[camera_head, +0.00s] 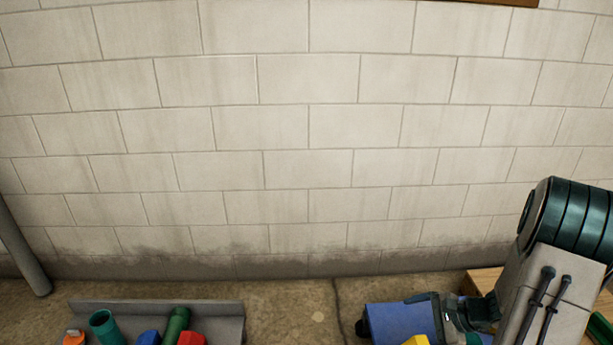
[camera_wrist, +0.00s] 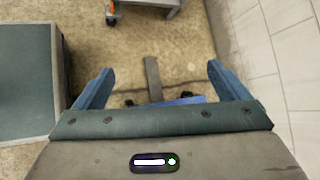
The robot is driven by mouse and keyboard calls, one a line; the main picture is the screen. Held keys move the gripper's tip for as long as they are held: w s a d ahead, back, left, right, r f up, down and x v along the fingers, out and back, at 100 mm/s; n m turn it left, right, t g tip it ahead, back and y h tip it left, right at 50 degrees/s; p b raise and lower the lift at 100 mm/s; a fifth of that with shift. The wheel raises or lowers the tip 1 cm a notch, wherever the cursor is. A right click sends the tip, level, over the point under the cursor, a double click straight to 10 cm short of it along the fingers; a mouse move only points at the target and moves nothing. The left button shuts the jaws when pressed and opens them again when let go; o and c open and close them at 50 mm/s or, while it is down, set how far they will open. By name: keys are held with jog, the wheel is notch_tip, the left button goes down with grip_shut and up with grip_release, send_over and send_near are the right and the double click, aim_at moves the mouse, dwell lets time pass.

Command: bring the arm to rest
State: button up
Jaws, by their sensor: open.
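My gripper (camera_wrist: 162,74) shows in the wrist view with its two blue fingers spread wide apart. Nothing is held between them; bare floor and a grey strip (camera_wrist: 152,78) show beyond the gap. A blue edge (camera_wrist: 186,101) shows low between the fingers, just above the palm; I cannot tell whether it touches. In the head view my arm comes in at the lower right, bent, with its dark wrist end low in the picture. The fingers cannot be made out clearly there.
A grey tray (camera_head: 85,307) at the lower left holds a teal cup (camera_head: 105,327), a green cylinder (camera_head: 175,325) and red, blue and orange pieces. A blue panel (camera_head: 395,320) lies beside my arm. A block wall (camera_head: 300,130) stands behind; a pipe (camera_head: 22,250) is at left.

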jog(key=s+a+r+n+h+p, duration=0.3)
jog(key=s+a+r+n+p, duration=0.1)
jog(key=r, duration=0.7)
jog(key=s+a+r+n+g+h+p, duration=0.1)
jog(key=s+a+r+n+p, duration=0.3)
jog(key=r, duration=0.7)
jog(key=s+a+r+n+h+p, duration=0.4)
jog(key=s+r+n, duration=0.3)
jog(key=r, duration=0.4)
jog(key=shift+s+a+r+n+g+h+p, duration=0.2)
jog(key=shift+a+r+n+g+h+p, duration=0.15)
jog(key=shift+n, duration=0.55)
